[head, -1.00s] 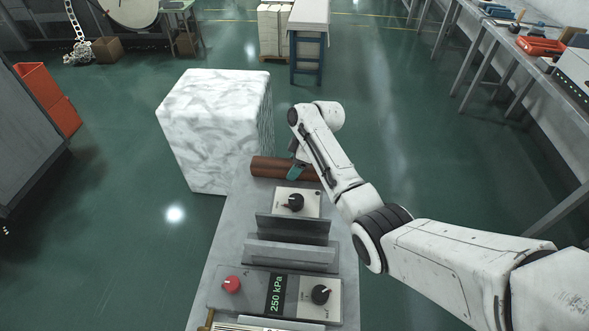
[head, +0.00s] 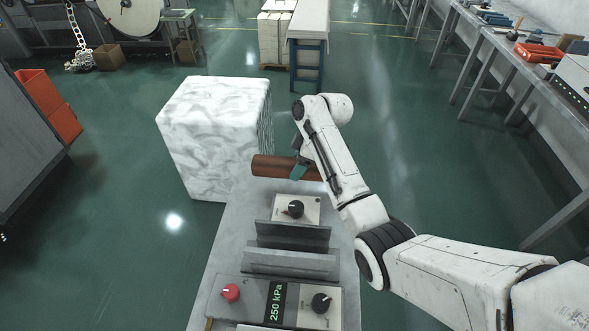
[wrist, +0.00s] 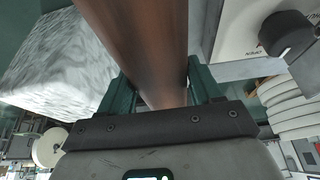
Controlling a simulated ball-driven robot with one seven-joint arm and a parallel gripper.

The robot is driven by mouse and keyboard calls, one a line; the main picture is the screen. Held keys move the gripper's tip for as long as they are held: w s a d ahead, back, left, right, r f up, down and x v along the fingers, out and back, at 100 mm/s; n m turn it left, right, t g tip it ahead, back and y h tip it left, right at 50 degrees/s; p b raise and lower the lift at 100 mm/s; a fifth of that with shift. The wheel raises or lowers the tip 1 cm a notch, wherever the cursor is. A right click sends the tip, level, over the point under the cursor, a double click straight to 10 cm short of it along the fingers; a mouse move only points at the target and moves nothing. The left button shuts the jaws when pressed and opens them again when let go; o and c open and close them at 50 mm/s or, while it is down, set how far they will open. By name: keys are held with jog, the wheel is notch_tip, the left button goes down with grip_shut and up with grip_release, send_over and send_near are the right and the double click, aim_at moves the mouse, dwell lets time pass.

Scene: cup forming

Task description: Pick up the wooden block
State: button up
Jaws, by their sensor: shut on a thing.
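The wooden block (head: 272,167) is a reddish-brown rounded length lying crosswise near the far end of the grey bench. My gripper (head: 300,171) is shut on it near its right part, with teal fingers showing at its side. In the wrist view the block (wrist: 143,45) runs between the two dark green fingers of my gripper (wrist: 160,95). The block appears raised a little above the bench top. My arm hides part of its right end.
A white marbled block (head: 215,130) stands left of the bench. A knob box (head: 297,209), a grey V-shaped channel (head: 291,250) and a pressure panel (head: 277,303) lie nearer on the bench. Workbenches (head: 530,75) line the right; the floor between is clear.

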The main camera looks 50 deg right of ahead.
jog(key=s+r, duration=0.2)
jog(key=r, duration=0.1)
jog(key=shift+s+a+r, duration=0.15)
jog(key=shift+s+r, duration=0.15)
jog(key=s+a+r+p, duration=0.1)
jog(key=s+r+p, duration=0.3)
jog(key=s, duration=0.5)
jog(key=shift+s+r, duration=0.25)
jog(key=shift+r, duration=0.05)
